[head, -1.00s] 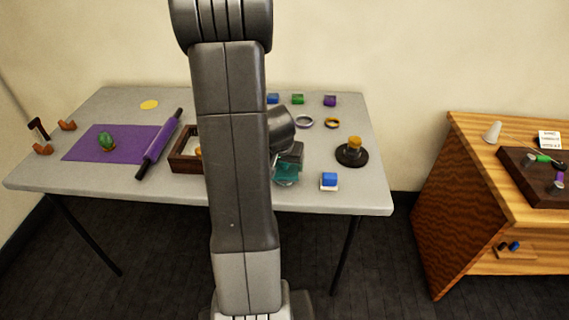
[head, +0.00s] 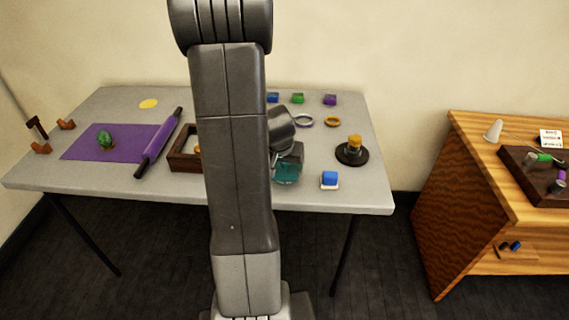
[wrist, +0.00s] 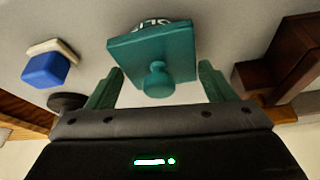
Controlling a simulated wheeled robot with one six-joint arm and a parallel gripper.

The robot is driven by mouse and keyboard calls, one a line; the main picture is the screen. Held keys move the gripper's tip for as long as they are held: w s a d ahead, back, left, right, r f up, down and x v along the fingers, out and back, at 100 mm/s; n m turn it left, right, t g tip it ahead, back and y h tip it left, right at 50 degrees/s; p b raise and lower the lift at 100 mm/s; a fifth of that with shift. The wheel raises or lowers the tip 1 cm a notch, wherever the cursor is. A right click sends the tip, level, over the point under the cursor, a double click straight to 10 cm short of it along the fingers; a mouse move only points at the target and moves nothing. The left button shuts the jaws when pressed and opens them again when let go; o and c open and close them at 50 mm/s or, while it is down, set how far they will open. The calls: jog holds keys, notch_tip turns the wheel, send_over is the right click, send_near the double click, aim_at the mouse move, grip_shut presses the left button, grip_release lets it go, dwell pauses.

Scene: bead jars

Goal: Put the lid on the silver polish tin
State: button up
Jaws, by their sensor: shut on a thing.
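The teal square lid with a round knob (wrist: 152,55) is between the fingers of my gripper (wrist: 162,75) in the wrist view. My gripper is shut on the lid, with the knob facing the wrist camera. White lettering on what looks like the silver polish tin (wrist: 153,22) shows just past the lid's far edge; the lid hides most of it. In the head view my gripper (head: 287,163) is low over the table, partly behind my arm, with teal at its tip. I cannot tell whether the lid touches the tin.
A blue block on a white base (head: 330,180) stands close to the right of my gripper. A black round stand with a yellow piece (head: 352,154) is farther right. A brown wooden frame (head: 184,162) is left of my arm. Rings and small blocks lie behind.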

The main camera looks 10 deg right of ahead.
jog(key=shift+f+b, duration=0.5)
jog(key=shift+b, duration=0.15)
dwell(0.6)
dwell(0.3)
jog(key=o, duration=1)
jog(key=shift+r, duration=0.15)
jog(key=p+v, duration=0.1)
jog(key=v, duration=1.2)
jog(key=shift+s+r, duration=0.15)
jog(key=shift+r, duration=0.15)
jog(key=b+x, duration=0.1)
jog(key=x, duration=1.3)
jog(key=shift+a, duration=0.1)
jog(key=shift+r, duration=0.1)
